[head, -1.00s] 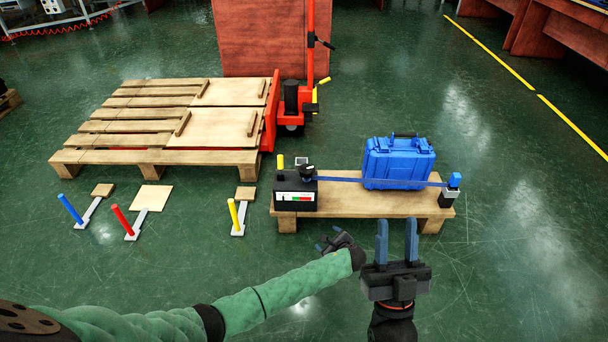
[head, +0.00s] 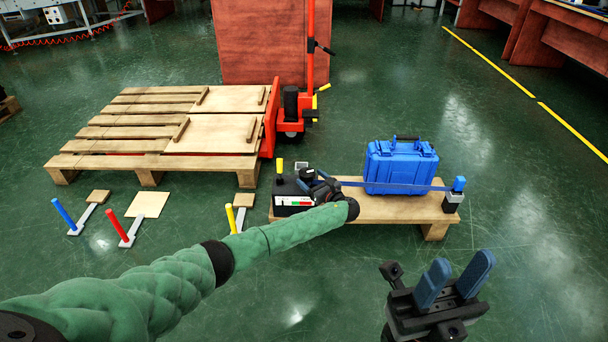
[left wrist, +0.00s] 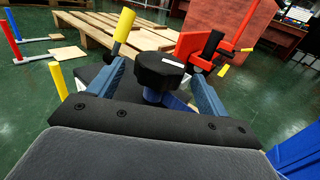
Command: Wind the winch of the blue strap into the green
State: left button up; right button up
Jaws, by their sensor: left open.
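The black winch box (head: 288,196) sits at the left end of a low wooden bench, with a white, green and red gauge on its front. The winch's black knob (left wrist: 160,70) stands between the fingers of my left gripper (left wrist: 162,84) in the left wrist view, and the fingers are open around it. In the head view my left gripper (head: 318,180) covers much of the winch top. The blue strap (head: 415,189) runs across the blue case (head: 400,166) to a black post with a blue top (head: 456,190). My right gripper (head: 452,286) is open and empty in front of the bench.
Blue, red and yellow levers (head: 112,228) stand on the floor at left. A large pallet (head: 160,162) with a red pallet jack (head: 290,122) is behind. The floor at right is clear.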

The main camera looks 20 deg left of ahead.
aim_at(304, 172)
pick_arm(q)
jog(key=b+x, duration=0.1)
jog(key=x, duration=0.4)
jog(key=shift+w+a+b, duration=0.15)
jog(key=shift+a+b, duration=0.05)
jog(key=shift+b, duration=0.1)
jog(key=c, duration=1)
